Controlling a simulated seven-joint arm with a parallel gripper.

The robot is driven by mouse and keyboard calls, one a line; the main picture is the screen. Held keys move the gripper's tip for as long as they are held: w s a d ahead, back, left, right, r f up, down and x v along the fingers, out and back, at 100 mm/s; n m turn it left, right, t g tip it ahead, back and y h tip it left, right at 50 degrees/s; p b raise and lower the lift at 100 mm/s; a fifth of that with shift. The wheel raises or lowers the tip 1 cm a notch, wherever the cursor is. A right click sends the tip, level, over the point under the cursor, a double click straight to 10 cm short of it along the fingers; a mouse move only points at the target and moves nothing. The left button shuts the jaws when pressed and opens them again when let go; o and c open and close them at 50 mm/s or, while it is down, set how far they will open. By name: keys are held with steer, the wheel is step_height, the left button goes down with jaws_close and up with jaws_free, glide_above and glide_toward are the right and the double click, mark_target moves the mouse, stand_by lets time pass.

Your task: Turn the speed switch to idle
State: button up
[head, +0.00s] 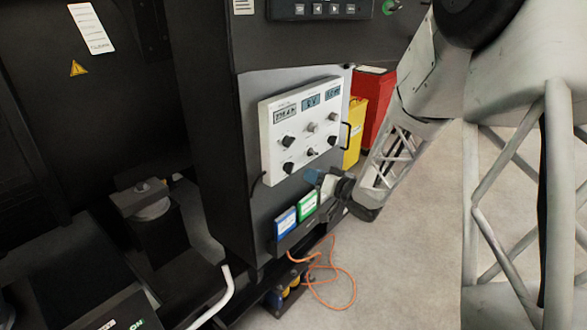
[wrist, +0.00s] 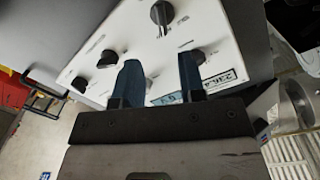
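A white control panel (head: 270,150) with three small displays and several knobs is on the front of a black cabinet. The knob labels are too small to read, so I cannot tell which one is the speed switch. In the wrist view, a large black knob (wrist: 161,14) is at the top and smaller black knobs (wrist: 108,60) sit to the left. My gripper (head: 312,177) is just below the panel's lower edge. In the wrist view my gripper (wrist: 158,68) has two blue fingers apart with nothing between them, over part of the panel.
Yellow (head: 355,130) and red (head: 375,100) boxes stand behind the panel. An orange cable (head: 335,270) lies on the floor. A black handle (head: 345,135) sticks out at the panel's right.

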mark_target(293, 168)
steer(key=shift+a+f+y, duration=0.15)
steer(key=shift+f+y, duration=0.15)
steer(key=shift+y, duration=0.2)
steer(key=shift+w+a, duration=0.15)
steer(key=shift+x, duration=3.75)
steer(key=shift+f, duration=0.1)
jaws_close()
